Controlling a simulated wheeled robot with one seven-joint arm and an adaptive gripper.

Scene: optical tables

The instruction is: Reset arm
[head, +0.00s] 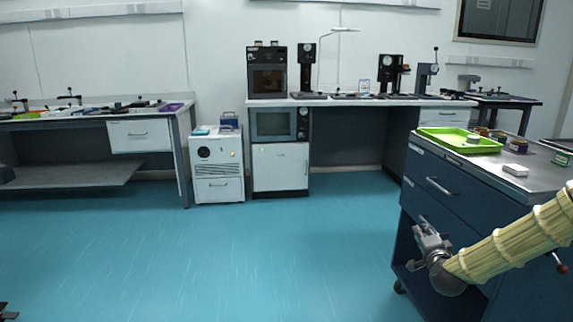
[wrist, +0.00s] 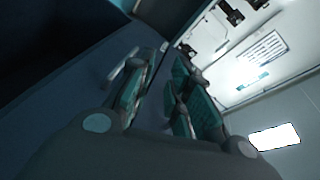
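My arm, in a ribbed cream sleeve, comes in from the right edge of the head view. It ends in my gripper (head: 428,240), which hangs in front of the drawers of a dark blue cabinet (head: 455,215), below its top. In the wrist view my gripper (wrist: 160,88) shows two finger linkages with a gap between them and nothing held. The fingers look open. Behind them are the blue drawer front and a drawer handle (wrist: 122,68). The exact distance from gripper to cabinet cannot be told.
On the cabinet top are a green tray (head: 440,138), a white block (head: 515,170) and several small containers. Workbenches with instruments stand along the back wall, with a white unit (head: 217,170) between them. The blue floor (head: 250,260) left of the cabinet is clear.

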